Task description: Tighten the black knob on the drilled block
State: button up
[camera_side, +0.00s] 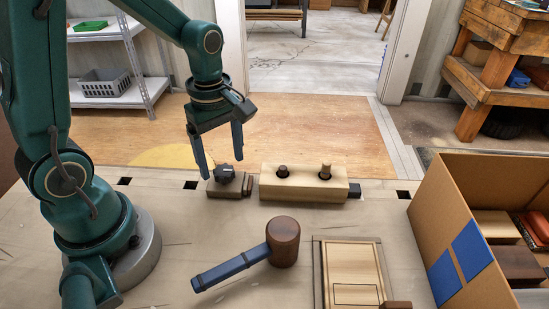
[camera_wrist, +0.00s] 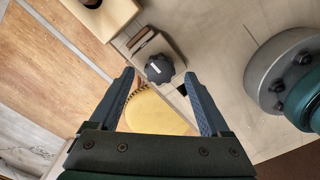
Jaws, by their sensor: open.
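I cannot tell whether a finger touches the block.
A long wooden block (camera_side: 303,184) with two pegs stands right of the drilled block. A mallet (camera_side: 284,240), a wooden panel (camera_side: 353,272) and a cardboard box (camera_side: 450,215) lie nearer the front. The bench left of the mallet is clear.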

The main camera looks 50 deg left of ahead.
jog(key=shift+f, duration=0.95)
jog(key=shift+c, duration=0.3)
grip_shut()
